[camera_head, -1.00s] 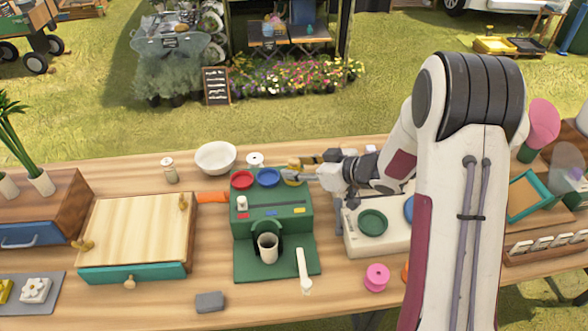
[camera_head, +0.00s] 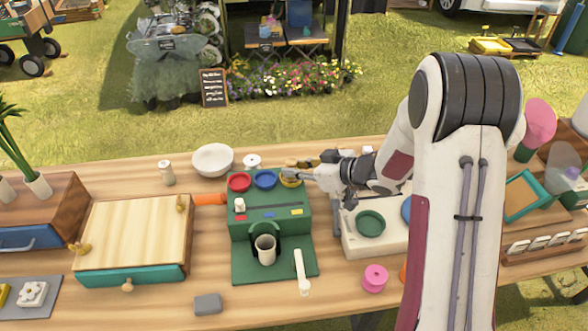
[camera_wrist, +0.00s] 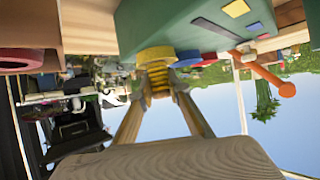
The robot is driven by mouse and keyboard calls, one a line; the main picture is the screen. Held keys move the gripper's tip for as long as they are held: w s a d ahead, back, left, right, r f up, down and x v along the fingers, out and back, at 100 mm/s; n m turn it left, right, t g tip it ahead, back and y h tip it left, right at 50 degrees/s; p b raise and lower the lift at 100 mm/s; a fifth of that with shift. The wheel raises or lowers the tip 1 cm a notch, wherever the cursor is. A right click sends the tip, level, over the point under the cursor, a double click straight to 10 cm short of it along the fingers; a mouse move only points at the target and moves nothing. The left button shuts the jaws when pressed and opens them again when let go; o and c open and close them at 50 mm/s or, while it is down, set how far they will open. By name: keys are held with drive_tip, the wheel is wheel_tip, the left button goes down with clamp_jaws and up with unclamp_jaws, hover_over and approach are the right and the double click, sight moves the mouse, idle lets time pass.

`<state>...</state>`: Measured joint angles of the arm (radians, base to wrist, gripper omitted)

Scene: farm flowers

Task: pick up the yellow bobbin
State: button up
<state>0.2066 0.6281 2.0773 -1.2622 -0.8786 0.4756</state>
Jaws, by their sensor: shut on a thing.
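The yellow bobbin (camera_head: 290,181) is at the top right corner of the green machine (camera_head: 270,215), to the right of a blue one (camera_head: 264,178) and a red one (camera_head: 239,182). In the head view my gripper (camera_head: 296,170) reaches in from the right and partly covers it. In the wrist view the yellow bobbin (camera_wrist: 155,55) sits against the green machine, between my fingertips (camera_wrist: 158,84). My gripper is shut on it. I cannot tell whether the bobbin is clear of the machine.
A white bowl (camera_head: 213,160), a white bobbin (camera_head: 252,162) and a shaker (camera_head: 167,172) stand behind the machine. A white unit with a green disc (camera_head: 370,224) is to the right. A pink bobbin (camera_head: 375,278) lies in front. A wooden drawer box (camera_head: 135,235) is at left.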

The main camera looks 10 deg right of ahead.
drive_tip(key=shift+r, duration=0.15)
drive_tip(key=shift+r, duration=4.85)
